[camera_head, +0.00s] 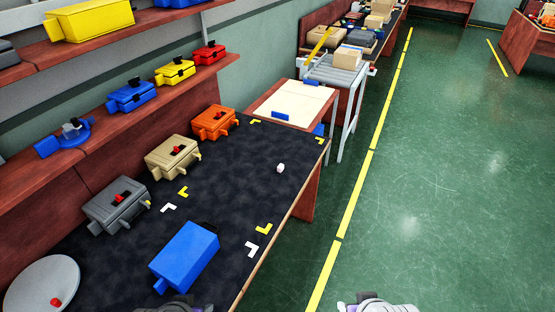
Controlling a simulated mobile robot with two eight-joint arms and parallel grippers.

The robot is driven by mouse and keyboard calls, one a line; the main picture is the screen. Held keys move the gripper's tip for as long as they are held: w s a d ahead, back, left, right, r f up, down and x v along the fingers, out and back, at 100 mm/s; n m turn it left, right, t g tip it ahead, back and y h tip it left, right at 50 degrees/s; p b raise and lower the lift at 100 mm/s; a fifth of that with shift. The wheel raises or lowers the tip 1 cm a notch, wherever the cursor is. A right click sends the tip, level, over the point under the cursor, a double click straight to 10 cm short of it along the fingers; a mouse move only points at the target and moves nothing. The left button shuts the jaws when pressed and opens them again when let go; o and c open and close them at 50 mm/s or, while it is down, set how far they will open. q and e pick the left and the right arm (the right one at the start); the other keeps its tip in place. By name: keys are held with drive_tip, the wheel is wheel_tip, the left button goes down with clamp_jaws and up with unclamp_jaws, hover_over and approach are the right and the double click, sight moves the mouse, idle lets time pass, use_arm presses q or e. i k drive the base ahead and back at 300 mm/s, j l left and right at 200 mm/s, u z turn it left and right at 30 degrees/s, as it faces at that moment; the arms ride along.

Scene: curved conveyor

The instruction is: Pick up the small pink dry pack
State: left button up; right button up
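A small pale, whitish-pink pack (280,168) lies alone on the dark tabletop (235,175), toward its far right part. It is too small to read any marking. Parts of my two arms show at the bottom edge, the left one over the near table edge and the right one over the green floor. The fingers of both grippers are outside the picture. Nothing touches the pale pack.
A blue box (185,255) stands near the front. Grey (115,205), tan (172,157) and orange (214,122) toolboxes line the back under a shelf. A round grey plate (35,285) with a red piece is at lower left. Dark tabletop around the pack is clear.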

sight(281, 168)
drive_tip(key=i+l+u, duration=0.25)
drive_tip(key=i+l, duration=0.2)
drive_tip(key=l, duration=0.15)
drive_tip(key=i+l+u, duration=0.3)
drive_tip(key=i+l, duration=0.15)
drive_tip(key=l, duration=0.25)
drive_tip(key=i+l+u, duration=0.1)
drive_tip(key=l, duration=0.25)
drive_tip(key=i+l+u, duration=0.15)
drive_tip(key=l, duration=0.25)
drive_tip(key=i+l+u, duration=0.15)
drive_tip(key=l, duration=0.25)
drive_tip(key=i, duration=0.1)
